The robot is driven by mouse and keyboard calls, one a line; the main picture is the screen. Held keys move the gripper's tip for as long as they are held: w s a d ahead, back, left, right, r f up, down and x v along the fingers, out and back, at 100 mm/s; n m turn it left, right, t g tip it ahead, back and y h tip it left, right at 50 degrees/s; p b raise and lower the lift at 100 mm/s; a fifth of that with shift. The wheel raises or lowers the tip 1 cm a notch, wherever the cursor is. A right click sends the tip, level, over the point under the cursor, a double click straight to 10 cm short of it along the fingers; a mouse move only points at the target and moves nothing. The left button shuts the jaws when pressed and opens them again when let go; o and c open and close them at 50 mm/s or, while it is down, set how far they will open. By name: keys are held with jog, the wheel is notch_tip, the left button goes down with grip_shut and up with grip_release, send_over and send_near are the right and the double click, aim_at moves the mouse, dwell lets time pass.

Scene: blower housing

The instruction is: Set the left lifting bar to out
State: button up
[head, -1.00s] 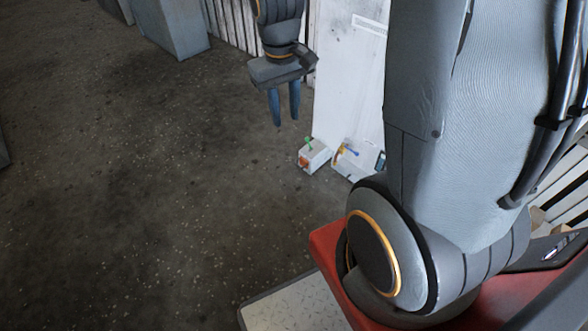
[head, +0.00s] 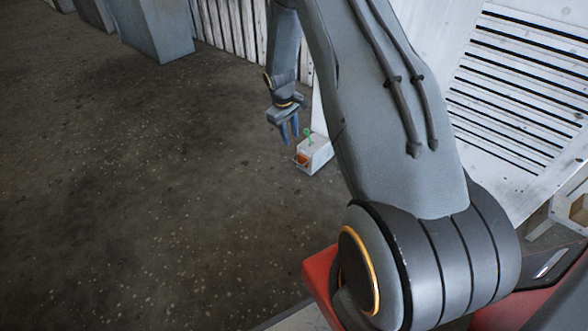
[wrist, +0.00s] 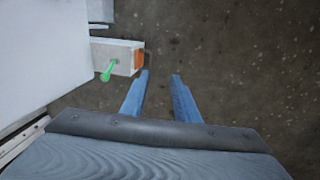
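A pale bar end like a small block (head: 316,158) sticks out low beside the white housing in the head view, left of my arm. It has a green pin (head: 309,136) on top and an orange end face (head: 301,160). I take it for the left lifting bar. In the wrist view the bar (wrist: 115,50) juts right from the housing, its green pin (wrist: 107,72) pointing down the picture. My gripper (head: 289,136) is open and empty. In the wrist view its blue fingertips (wrist: 160,76) are just right of the orange end, apart from it.
The white housing (wrist: 45,50) fills the upper left of the wrist view. A louvred white panel (head: 515,90) stands right of my arm. Grey blocks (head: 150,30) and a ribbed wall (head: 225,30) stand at the back. The dark floor (head: 130,200) to the left is clear.

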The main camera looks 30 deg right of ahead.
jog(key=b, duration=0.4)
send_near(297, 163)
jog(key=shift+n, duration=0.3)
jog(key=f+b, duration=0.1)
jog(key=f, duration=0.1)
jog(key=f+b, duration=0.1)
jog(key=f, duration=0.2)
jog(key=d+f+b, duration=0.1)
jog(key=f, duration=0.1)
jog(key=shift+w+d+f, duration=0.1)
jog(key=shift+w+f, duration=0.1)
jog(key=shift+w, duration=0.05)
grip_shut()
